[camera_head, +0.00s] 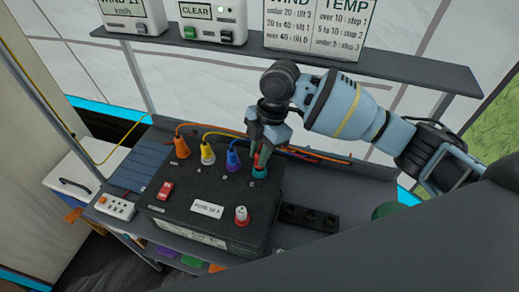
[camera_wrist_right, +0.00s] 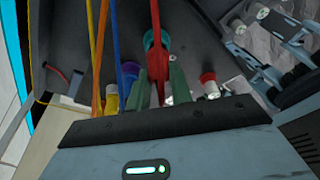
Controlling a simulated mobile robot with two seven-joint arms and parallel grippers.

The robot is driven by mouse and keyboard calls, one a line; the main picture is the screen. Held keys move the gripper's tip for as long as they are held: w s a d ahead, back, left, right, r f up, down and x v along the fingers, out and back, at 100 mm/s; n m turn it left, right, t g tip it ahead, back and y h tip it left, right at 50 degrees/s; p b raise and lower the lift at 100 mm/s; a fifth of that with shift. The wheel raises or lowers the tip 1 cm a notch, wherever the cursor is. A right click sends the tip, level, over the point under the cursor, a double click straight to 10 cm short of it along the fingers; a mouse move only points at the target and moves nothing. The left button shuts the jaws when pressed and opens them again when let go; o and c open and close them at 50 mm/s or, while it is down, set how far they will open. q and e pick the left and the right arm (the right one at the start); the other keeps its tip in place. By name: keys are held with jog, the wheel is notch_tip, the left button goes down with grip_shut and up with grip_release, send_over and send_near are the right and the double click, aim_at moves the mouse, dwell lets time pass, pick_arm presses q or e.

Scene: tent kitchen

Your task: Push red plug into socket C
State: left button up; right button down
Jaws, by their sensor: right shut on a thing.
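My right gripper (camera_head: 262,150) is above the back right of a black power box (camera_head: 180,222). It is shut on the red plug (camera_head: 256,160), which also shows between the green fingers in the wrist view (camera_wrist_right: 160,60). The plug meets a teal round socket (camera_head: 260,172) beside a small letter that looks like C. In the wrist view the red part shows against the teal ring (camera_wrist_right: 153,38). I cannot tell how deep the plug sits. My left gripper is not in view.
A shelf (camera_head: 290,55) runs behind, above the box.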

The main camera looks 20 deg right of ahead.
jog(key=shift+f, duration=0.75)
jog(key=c, duration=1.2)
grip_release()
jog(key=shift+o, duration=0.2)
jog(key=shift+r, duration=0.15)
jog(key=v, duration=0.7)
jog(key=shift+d+r, duration=0.15)
jog(key=shift+r, duration=0.1)
jog(key=shift+f, duration=0.1)
